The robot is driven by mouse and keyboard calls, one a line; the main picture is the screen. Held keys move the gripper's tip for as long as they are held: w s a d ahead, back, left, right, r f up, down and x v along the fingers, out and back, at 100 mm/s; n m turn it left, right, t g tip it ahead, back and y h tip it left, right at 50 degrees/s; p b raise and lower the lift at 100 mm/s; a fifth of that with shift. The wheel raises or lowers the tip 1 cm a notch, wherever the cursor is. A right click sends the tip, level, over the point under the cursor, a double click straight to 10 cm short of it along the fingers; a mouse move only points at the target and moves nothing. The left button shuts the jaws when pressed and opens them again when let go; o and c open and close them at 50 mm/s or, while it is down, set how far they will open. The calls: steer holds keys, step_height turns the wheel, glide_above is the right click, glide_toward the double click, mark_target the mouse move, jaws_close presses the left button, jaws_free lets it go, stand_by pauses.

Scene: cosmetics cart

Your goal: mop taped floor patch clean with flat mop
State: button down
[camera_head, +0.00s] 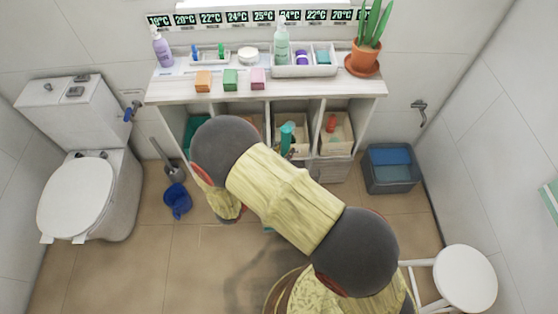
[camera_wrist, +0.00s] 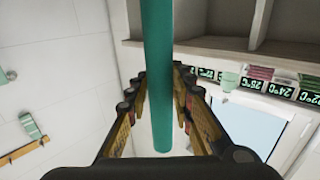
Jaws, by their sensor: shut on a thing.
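In the wrist view a teal pole (camera_wrist: 158,60), which looks like the mop's handle, runs from the top edge down between the fingers. My gripper (camera_wrist: 168,82) is shut on this pole. In the head view my arm covers the middle of the picture and hides the gripper. The mop's flat head is not visible. The tan tiled floor (camera_head: 130,265) shows around the arm; I cannot make out a clear taped patch.
A white shelf unit (camera_head: 180,90) with bottles and boxes stands along the back wall. A toilet (camera_head: 75,205), toilet brush (camera_head: 172,172) and blue pail (camera_head: 177,200) are at left. A grey-blue crate (camera_head: 390,178) and white stool (camera_head: 465,278) are at right. Floor at lower left is clear.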

steer(key=s+a+f+b, duration=0.2)
steer(key=s+f+b, duration=0.1)
steer(key=f+b, duration=0.1)
steer(key=shift+s+f+m+g+h, duration=0.15)
steer(key=shift+f+m+g+h, duration=0.25)
steer(key=shift+f, duration=0.45)
steer(key=shift+d, duration=0.1)
